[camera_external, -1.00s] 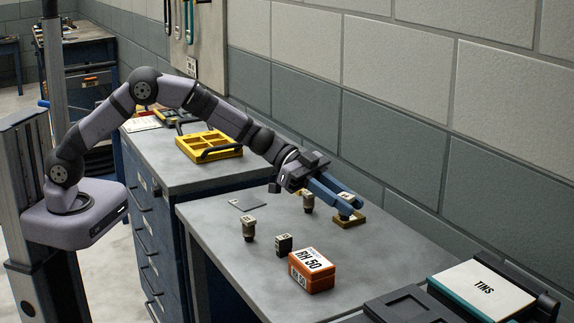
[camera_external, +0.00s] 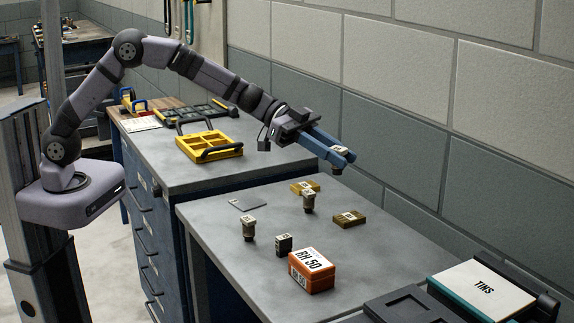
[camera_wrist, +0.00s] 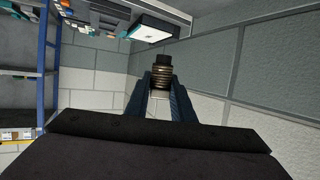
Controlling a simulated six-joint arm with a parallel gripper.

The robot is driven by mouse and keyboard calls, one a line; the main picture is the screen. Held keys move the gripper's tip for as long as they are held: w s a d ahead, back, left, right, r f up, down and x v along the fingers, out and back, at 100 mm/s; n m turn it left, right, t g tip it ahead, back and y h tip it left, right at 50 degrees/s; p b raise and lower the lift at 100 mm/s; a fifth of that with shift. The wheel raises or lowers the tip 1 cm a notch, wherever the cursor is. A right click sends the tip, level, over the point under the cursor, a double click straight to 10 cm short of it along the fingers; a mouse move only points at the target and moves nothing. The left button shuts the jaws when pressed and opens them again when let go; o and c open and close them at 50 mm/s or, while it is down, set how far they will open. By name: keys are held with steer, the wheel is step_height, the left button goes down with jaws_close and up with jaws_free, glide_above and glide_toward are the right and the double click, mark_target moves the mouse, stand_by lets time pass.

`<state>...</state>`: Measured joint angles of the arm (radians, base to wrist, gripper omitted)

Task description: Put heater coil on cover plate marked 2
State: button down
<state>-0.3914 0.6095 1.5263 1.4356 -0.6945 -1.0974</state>
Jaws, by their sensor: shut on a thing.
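My gripper (camera_external: 346,157) is raised above the far part of the grey bench. It is shut on a small ribbed, dark and brass-coloured cylinder, which seems to be the heater coil (camera_wrist: 161,75). Two brass-coloured plates with pale labels lie on the bench: one at the back (camera_external: 296,186), one farther right (camera_external: 349,220). Their marks are too small to read. The held coil is clear of both plates, up in the air.
Two small upright parts stand on the bench, one by the back plate (camera_external: 309,203), one at left (camera_external: 249,229). A thin grey plate (camera_external: 247,204) lies left. The wall runs behind.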

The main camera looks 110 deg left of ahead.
steer(key=s+a+n+y+p, duration=0.25)
steer(key=s+n+y, duration=0.2)
steer(key=s, duration=0.25)
steer(key=n+g+y, duration=0.4)
steer(key=n+y, duration=0.5)
steer(key=y, duration=0.2)
glide_above(247, 202)
step_height(247, 202, down, 8)
steer(key=shift+f+p, duration=0.2)
steer(key=shift+p, duration=0.2)
steer(key=shift+f, duration=3.15)
steer(key=shift+f+p, duration=0.35)
steer(key=shift+f, duration=1.5)
